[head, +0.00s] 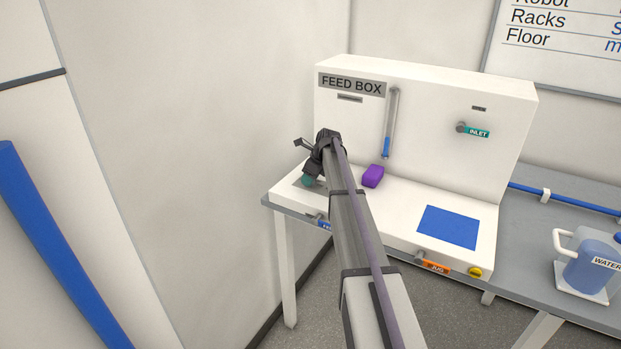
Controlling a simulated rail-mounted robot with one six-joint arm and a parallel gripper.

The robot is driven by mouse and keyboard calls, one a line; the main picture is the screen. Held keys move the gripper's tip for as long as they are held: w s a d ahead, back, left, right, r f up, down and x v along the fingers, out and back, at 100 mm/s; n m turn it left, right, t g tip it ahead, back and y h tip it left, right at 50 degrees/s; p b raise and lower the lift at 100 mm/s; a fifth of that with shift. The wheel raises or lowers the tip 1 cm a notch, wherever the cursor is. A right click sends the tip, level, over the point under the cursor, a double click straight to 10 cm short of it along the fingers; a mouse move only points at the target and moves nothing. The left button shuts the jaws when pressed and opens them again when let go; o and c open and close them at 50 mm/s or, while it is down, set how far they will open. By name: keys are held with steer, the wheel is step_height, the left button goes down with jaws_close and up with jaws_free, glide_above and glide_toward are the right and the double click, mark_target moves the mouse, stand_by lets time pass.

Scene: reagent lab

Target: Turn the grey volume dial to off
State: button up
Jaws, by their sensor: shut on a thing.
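I cannot make out a grey volume dial for certain. A grey knob (461,127) sits beside the green INLET label on the upright panel of the white feed box (430,85). My gripper (309,171) is at the left end of the box's lower deck, far from that knob. It is shut on a small teal thing (308,182), mostly hidden by the jaws, over a grey patch of the deck. My arm hides part of the deck and panel.
A purple block (373,176) lies on the deck right of my arm, below a blue-filled gauge tube (388,140). A blue square (448,227) marks the right deck. Blue and orange tagged valves and a yellow knob (475,272) line the front. A water jug (588,262) stands right.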

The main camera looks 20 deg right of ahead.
steer(key=shift+c, duration=0.6)
steer(key=shift+n, duration=0.3)
steer(key=n+g+y, duration=0.1)
steer(key=n, duration=0.2)
steer(key=shift+w+d, duration=0.1)
steer(key=n+g, duration=0.1)
steer(key=n, duration=0.1)
steer(key=n+g, duration=0.1)
steer(key=n, duration=0.2)
steer(key=shift+n+y, duration=0.3)
steer(key=o, duration=0.9)
